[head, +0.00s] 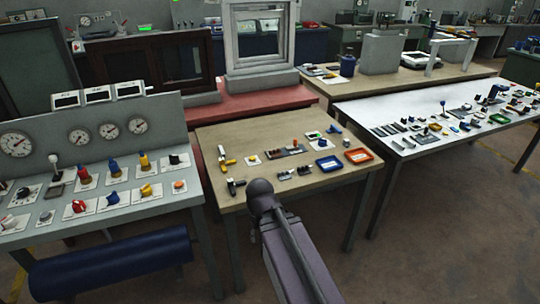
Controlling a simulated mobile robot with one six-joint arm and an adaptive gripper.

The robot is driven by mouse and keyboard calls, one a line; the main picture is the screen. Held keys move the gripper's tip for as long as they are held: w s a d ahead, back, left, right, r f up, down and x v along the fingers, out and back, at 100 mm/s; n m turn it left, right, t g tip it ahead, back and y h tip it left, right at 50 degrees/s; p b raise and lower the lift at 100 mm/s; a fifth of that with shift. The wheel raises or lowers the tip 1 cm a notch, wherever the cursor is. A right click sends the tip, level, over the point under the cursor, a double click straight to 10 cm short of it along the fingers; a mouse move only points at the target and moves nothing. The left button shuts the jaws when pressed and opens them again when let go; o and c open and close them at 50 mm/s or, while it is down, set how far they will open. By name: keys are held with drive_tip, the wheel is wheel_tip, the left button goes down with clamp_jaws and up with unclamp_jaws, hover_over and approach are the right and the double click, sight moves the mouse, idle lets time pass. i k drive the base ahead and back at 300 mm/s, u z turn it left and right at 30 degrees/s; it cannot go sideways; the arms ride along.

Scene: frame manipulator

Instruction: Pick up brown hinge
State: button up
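I cannot make out a brown hinge for certain. A small brownish piece (284,175) lies on the wooden-topped table (325,188), near its middle front; it is too small to tell whether it is the hinge. My arm rises from the bottom centre and its rounded dark joint stands in front of the table's front edge. My gripper is not visible, so I cannot see its fingers or whether they hold anything.
A grey gauge console (70,218) stands left, a white-topped table (405,152) right. Framed windows (232,71) stand behind. Floor is clear at lower right.

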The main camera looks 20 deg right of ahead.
sight(274, 151)
drive_tip(key=z, duration=0.05)
drive_tip(key=i, duration=1)
drive_tip(key=u, duration=0.05)
